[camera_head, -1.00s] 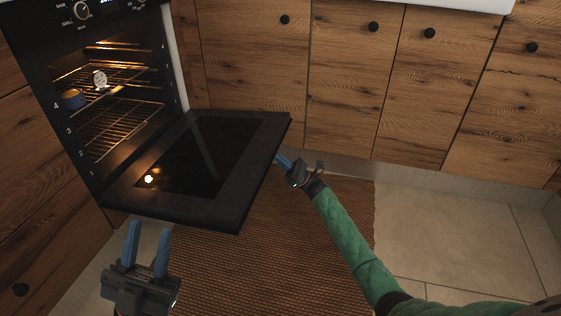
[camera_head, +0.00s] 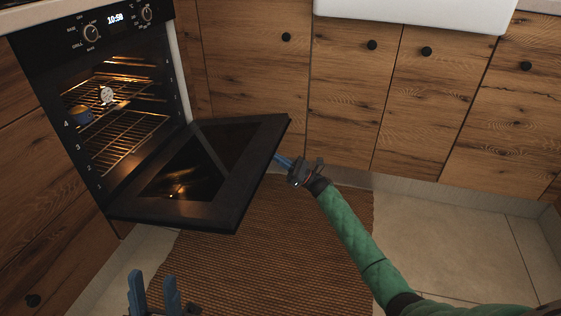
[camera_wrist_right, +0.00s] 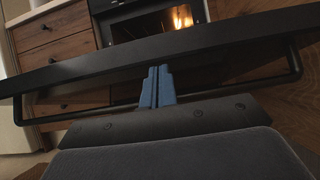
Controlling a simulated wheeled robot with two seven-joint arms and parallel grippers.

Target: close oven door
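The black oven door (camera_head: 232,203) is hinged at the bottom of the oven (camera_head: 95,75) and hangs part-way open, its outer edge towards me. My right gripper (camera_head: 283,162) is at the door's right outer edge. In the right wrist view its blue fingers (camera_wrist_right: 157,88) are together, close under the dark door edge (camera_wrist_right: 85,66) and by the door's handle bar (camera_wrist_right: 285,75). I cannot tell whether they touch the door. My left gripper (camera_head: 154,292) is open and empty, below the door at the bottom of the view.
Wooden cabinets (camera_head: 255,80) with dark knobs line the back. A brown woven mat (camera_head: 290,250) covers the floor, with clear tiles (camera_head: 450,235) to the right.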

